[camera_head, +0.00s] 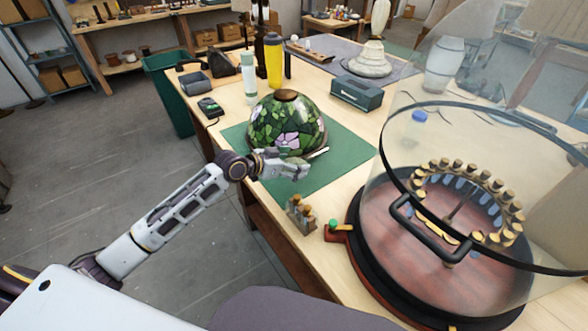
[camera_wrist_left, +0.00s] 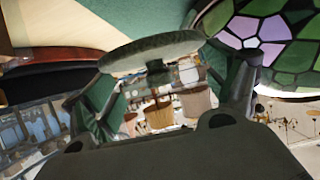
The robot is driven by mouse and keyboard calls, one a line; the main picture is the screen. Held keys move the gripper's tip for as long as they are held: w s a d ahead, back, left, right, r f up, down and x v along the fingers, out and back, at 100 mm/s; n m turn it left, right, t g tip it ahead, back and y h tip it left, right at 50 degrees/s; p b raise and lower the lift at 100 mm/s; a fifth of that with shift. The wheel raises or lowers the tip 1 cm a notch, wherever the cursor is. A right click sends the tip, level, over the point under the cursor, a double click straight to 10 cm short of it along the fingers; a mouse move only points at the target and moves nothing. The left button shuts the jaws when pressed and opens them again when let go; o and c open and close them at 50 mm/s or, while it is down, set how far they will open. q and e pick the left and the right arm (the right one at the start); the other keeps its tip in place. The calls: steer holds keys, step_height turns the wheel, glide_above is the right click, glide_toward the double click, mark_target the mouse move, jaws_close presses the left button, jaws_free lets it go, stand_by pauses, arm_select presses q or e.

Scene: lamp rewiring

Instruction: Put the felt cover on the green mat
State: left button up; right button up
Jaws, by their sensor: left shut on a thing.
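The green mat (camera_head: 342,160) lies on the wooden bench, with a stained-glass lampshade (camera_head: 287,124) standing on its left part. My left gripper (camera_head: 297,167) is over the mat's near left part, just in front of the shade. In the left wrist view it is shut on a thin grey-green oval piece (camera_wrist_left: 150,48), which looks like the felt cover, seen nearly edge-on between the fingers. Green mat surface and the shade's glass show beyond it. In the head view the cover is hard to make out; whether it touches the mat I cannot tell. My right gripper is not in view.
A large clear cover with a black handle (camera_head: 428,232) stands over a round wooden base at the right. A small rack of fittings (camera_head: 301,215) stands near the bench's front edge. A yellow bottle (camera_head: 274,62) and grey box (camera_head: 357,92) stand behind. The mat's right part is clear.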

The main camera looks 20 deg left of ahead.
arm_select(q)
glide_above(293, 185)
steer(key=shift+f, duration=2.1)
steer(key=shift+f, duration=0.1)
steer(key=shift+f, duration=1.8)
steer(key=shift+f, duration=0.15)
steer(key=o, duration=0.8)
steer(key=shift+c, duration=0.2)
steer(key=shift+r, duration=0.2)
steer(key=shift+v, duration=5.95)
